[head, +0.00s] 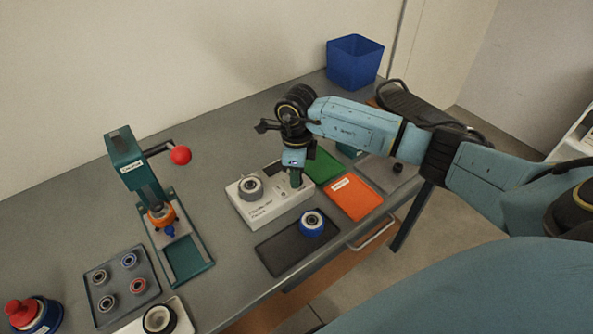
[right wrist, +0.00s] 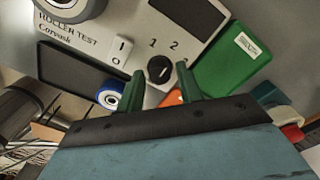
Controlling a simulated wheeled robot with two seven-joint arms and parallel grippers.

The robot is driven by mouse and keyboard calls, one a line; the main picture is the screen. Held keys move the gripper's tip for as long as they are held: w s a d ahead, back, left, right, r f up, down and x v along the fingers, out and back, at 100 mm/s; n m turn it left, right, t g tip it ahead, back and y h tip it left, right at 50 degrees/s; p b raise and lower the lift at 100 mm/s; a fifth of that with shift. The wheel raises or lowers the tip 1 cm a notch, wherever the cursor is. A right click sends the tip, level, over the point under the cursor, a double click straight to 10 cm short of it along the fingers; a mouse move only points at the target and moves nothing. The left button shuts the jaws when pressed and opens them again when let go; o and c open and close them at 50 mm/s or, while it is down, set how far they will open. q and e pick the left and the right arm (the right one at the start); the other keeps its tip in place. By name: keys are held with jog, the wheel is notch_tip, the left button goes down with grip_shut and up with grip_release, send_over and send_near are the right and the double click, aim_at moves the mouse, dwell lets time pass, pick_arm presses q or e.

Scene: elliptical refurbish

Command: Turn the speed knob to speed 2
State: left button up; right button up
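The speed knob (right wrist: 159,69) is a round black dial with a light mark, on the white roller test unit (head: 268,211), below the printed numbers 1 and 2. I cannot tell exactly which number its mark points to. My right gripper (head: 296,181) is over the right end of the unit and hides the knob in the head view. In the right wrist view, the green fingers of my right gripper (right wrist: 160,69) are apart, one on each side of the knob, with gaps visible. My left gripper is not in view.
A rocker switch (right wrist: 122,49) and a grey roller (head: 250,187) are on the unit. A dark tray (head: 275,254) with a blue wheel (head: 312,222), a green tray (head: 323,165) and an orange tray (head: 353,198) lie close by. A green press (head: 126,161) stands left.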

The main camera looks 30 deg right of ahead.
jog(key=shift+o, duration=0.8)
notch_tip(320, 180, up, 13)
jog(key=shift+r+b, duration=0.2)
jog(key=shift+b, duration=0.15)
